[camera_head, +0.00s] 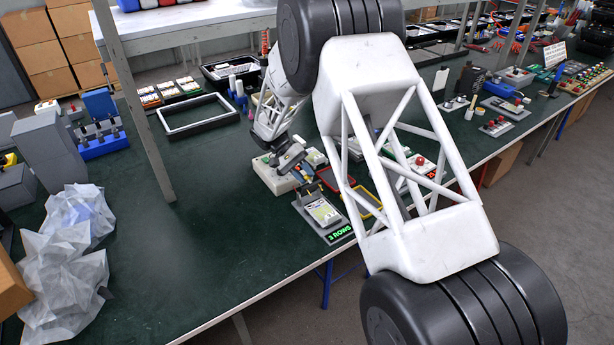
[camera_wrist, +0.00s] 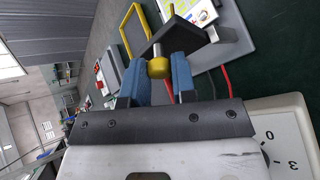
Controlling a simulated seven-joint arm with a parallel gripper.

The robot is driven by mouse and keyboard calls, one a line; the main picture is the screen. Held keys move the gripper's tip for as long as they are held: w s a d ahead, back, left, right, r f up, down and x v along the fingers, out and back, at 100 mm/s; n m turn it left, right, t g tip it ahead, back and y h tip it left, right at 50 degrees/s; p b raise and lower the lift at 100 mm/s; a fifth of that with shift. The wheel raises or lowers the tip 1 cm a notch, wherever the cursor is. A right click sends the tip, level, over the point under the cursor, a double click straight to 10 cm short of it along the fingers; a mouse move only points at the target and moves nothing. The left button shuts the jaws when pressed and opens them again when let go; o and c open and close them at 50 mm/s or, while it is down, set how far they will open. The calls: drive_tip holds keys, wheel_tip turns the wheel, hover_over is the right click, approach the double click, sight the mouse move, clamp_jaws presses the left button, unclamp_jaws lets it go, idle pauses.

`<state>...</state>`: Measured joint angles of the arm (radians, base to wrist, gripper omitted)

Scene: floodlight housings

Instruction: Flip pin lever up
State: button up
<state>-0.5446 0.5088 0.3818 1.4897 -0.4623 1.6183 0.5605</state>
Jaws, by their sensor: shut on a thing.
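The pin lever shows in the wrist view as a dark bar (camera_wrist: 180,36) with a metal pin and a yellow knob (camera_wrist: 158,69). It stands over a grey base (camera_wrist: 238,45) carrying a white panel. My gripper (camera_wrist: 157,72) has its blue fingers on either side of the yellow knob and is shut on it. In the head view my gripper (camera_head: 291,160) is small and dark, above the bench beside a white box (camera_head: 268,178). The grey device (camera_head: 321,211) stands just right of it. The lever's exact tilt and hinge are hard to make out.
A white box with a numbered dial (camera_wrist: 287,135) is close to my gripper at the lower right. A red cable (camera_wrist: 227,82) runs nearby. A yellow-rimmed frame (camera_wrist: 126,32) lies beyond.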

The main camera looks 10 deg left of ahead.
drive_tip(key=shift+w+a+f+g+h, duration=0.35)
drive_tip(key=shift+g+h, duration=0.35)
drive_tip(key=shift+h, duration=0.1)
drive_tip(key=o, duration=0.9)
drive_tip(key=shift+a, duration=0.1)
drive_tip(key=shift+v, duration=3.85)
